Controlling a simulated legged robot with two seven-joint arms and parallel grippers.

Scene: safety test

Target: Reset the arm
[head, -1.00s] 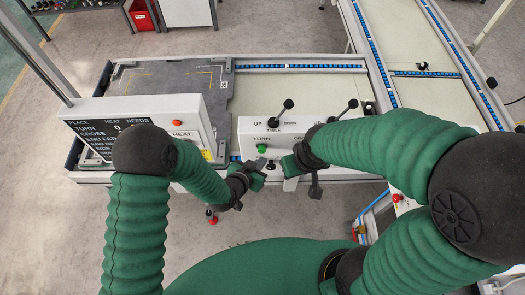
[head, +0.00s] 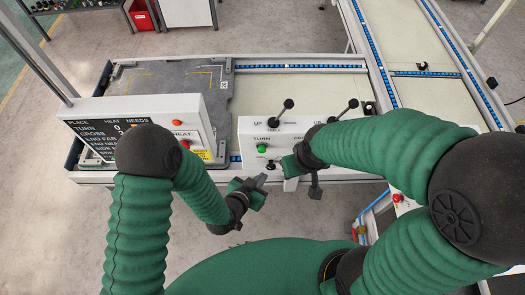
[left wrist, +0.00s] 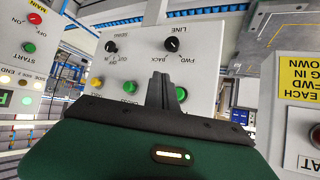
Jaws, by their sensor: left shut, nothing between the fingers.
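My left gripper (head: 258,187) is shut and empty, low in front of the white control box (head: 301,130). In the left wrist view its closed grey fingers (left wrist: 165,92) stand before a white panel (left wrist: 200,55) with dark knobs and a green button (left wrist: 129,87); I cannot tell if they touch. My right arm reaches in from the right, and its end (head: 296,163) is at the front of the control box. Its fingers are too small and partly hidden to tell open from shut.
A black display panel (head: 92,130) stands at the left, partly hidden by my left arm. A grey plate (head: 160,85) lies behind it. Black levers (head: 281,110) rise from the control box. A conveyor (head: 395,50) runs at the back right. Open floor (head: 190,255) lies in front.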

